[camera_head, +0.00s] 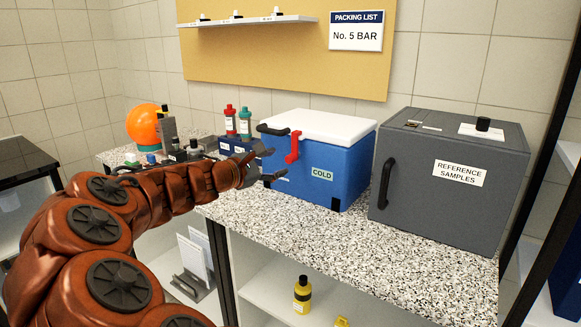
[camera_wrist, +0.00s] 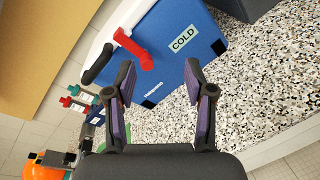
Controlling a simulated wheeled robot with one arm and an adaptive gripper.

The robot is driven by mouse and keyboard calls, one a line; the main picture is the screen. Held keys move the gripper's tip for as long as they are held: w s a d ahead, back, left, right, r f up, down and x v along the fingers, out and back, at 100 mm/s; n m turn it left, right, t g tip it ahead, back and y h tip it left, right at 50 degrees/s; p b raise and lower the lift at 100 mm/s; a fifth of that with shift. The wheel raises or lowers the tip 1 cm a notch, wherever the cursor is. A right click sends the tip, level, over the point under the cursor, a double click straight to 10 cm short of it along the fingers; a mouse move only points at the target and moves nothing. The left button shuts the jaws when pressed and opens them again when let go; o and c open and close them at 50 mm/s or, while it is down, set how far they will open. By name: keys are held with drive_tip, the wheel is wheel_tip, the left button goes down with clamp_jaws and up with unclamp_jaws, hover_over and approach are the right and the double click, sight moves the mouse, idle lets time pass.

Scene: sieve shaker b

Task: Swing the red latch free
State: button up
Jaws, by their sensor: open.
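The red latch (camera_head: 293,147) is on the front of a blue cooler (camera_head: 345,176) with a white lid (camera_head: 330,127) and a COLD label. In the wrist view the red latch (camera_wrist: 133,48) lies beyond the fingertips, a little left of the gap between them. My gripper (camera_head: 268,162) is open and empty, in front of the cooler's left part and apart from the latch. Both fingers of my gripper (camera_wrist: 160,75) show in the wrist view with a wide gap. A black handle (camera_head: 272,130) is at the cooler's left end.
A grey REFERENCE SAMPLES box (camera_head: 450,178) stands right of the cooler. Red-capped and teal-capped bottles (camera_head: 237,122) stand left of it, with an orange ball (camera_head: 143,124) further left. The speckled counter (camera_head: 400,255) is clear in front. A yellow bottle (camera_head: 302,294) is on the shelf below.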

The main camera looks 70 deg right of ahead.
sight(288, 159)
drive_tip(key=shift+w+d+f+n+t+h+b, duration=0.25)
drive_tip(key=shift+d+f+n, duration=0.85)
drive_tip(key=shift+d, duration=1.65)
drive_tip(key=shift+w+d+f+n+t+h+b, duration=0.1)
drive_tip(key=shift+w+d+f+n+t+h, duration=0.4)
drive_tip(key=shift+d+n, duration=1.6)
drive_tip(key=shift+w+d+f+n+t+h+b, duration=0.2)
drive_tip(key=shift+d+f+n, duration=0.6)
drive_tip(key=shift+d, duration=2.65)
drive_tip(key=shift+f+m, duration=0.25)
drive_tip(key=shift+m, duration=0.05)
clamp_jaws()
